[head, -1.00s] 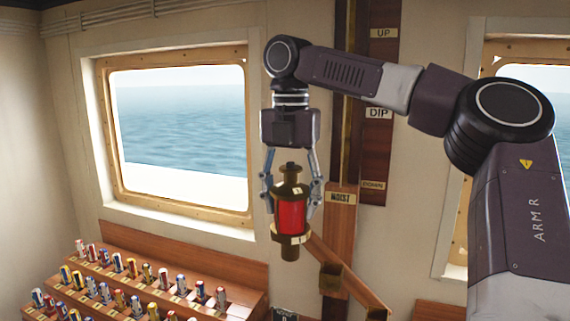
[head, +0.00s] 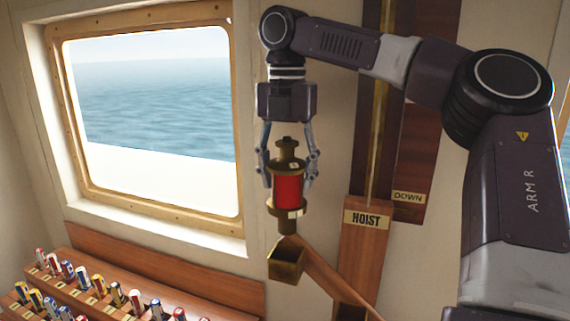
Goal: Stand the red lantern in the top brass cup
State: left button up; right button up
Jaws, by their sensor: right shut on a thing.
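The red lantern (head: 287,191) has a red glass body between brass end pieces and a brass stem below. My right gripper (head: 287,174) is shut on it and holds it upright, fingers pointing down on either side. The top brass cup (head: 286,265) is a small square open box at the upper end of a slanting wooden arm. The lantern's stem ends just over the cup's rim in the picture; I cannot tell whether it touches or enters the cup. My left gripper is not in view.
A wooden post with a HOIST plate (head: 367,218) stands right of the cup, before a dark board with a DOWN label (head: 408,197). A wooden rack (head: 165,263) with several coloured cylinders is at lower left. A framed window (head: 150,120) is behind.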

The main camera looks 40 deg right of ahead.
aim_at(287, 220)
jog(key=shift+w+d+r, duration=0.1)
jog(key=shift+s+a, duration=1)
jog(key=shift+s, duration=0.15)
jog(key=shift+s+f, duration=0.1)
jog(key=shift+f, duration=0.35)
jog(key=f, duration=0.1)
jog(key=w+f, duration=0.1)
jog(key=d+f, duration=0.1)
jog(key=f, duration=0.1)
jog(key=shift+w+d, duration=0.1)
jog(key=shift+w, duration=0.1)
jog(key=shift+s+a+f, duration=0.2)
jog(key=shift+f, duration=0.35)
jog(key=shift+s+a+f, duration=0.2)
jog(key=shift+f, duration=0.3)
jog(key=shift+w+d+f+b, duration=0.15)
jog(key=shift+f, duration=0.3)
jog(key=shift+w+d+f+b, duration=0.1)
jog(key=shift+f+b, duration=0.05)
jog(key=shift+f, duration=0.25)
jog(key=shift+s+a+r, duration=0.1)
jog(key=shift+s+a, duration=0.05)
